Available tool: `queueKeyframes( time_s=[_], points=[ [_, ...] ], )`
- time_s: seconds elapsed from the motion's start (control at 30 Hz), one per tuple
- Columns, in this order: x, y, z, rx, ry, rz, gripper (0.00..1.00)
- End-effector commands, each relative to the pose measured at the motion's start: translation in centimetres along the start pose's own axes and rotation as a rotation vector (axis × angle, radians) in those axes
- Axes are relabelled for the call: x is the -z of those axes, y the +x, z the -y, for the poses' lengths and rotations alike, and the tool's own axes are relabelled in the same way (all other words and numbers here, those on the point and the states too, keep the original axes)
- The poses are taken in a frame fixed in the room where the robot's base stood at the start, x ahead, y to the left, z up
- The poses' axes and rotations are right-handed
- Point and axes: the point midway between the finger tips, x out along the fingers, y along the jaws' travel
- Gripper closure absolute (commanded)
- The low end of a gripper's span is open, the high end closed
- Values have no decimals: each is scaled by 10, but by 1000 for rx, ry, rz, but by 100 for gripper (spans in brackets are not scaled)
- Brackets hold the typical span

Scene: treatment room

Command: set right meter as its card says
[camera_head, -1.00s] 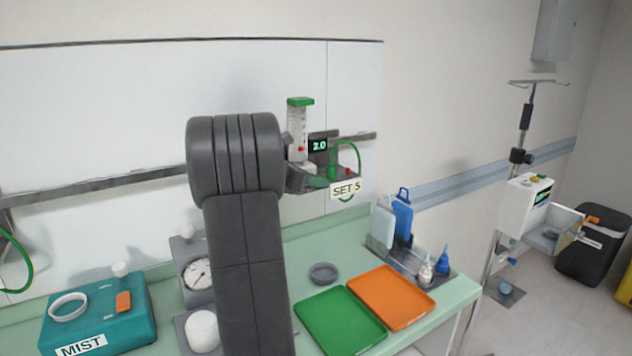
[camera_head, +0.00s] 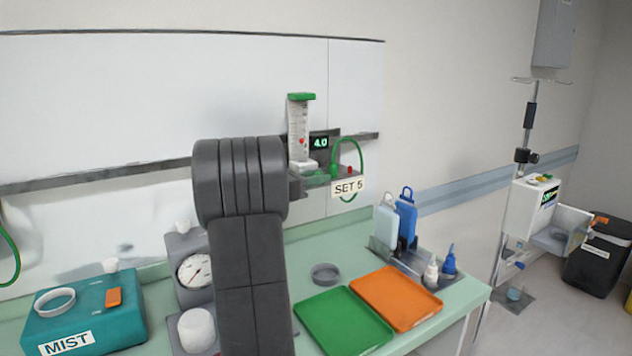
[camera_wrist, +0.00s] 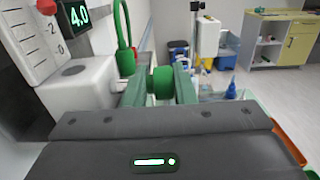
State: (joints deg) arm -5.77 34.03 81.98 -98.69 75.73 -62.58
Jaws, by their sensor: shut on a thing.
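The right meter (camera_head: 299,135) is a clear upright tube with a green cap and a red float, mounted on the wall rail. Its display (camera_head: 320,142) reads 4.0, and the wrist view's display (camera_wrist: 79,15) also reads 4.0. Its card (camera_head: 348,188) reads "SET 5". In the wrist view my gripper (camera_wrist: 162,84) is shut on the green knob (camera_wrist: 162,82) at the front of the meter's white body (camera_wrist: 82,85). In the head view my arm hides most of the gripper and the knob.
Below on the green counter lie a green tray (camera_head: 343,320), an orange tray (camera_head: 397,297) and a grey dish (camera_head: 325,273). A teal MIST box (camera_head: 85,315) and a dial gauge (camera_head: 195,270) stand left. Bottles (camera_head: 405,220) stand in a rack at right.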

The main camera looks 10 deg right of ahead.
Motion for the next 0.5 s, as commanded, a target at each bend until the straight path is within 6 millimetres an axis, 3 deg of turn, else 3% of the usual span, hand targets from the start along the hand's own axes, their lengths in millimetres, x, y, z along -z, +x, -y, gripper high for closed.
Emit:
queueKeyframes(
  time_s=[0.1,0.13,0.2,0.5],
  points=[
    [5,1,3,8,-7,-8,99],
    [5,1,3,8,-8,-8,72],
    [5,1,2,8,-7,-8,60],
    [2,-1,1,3,-4,-5,60]
  ],
)
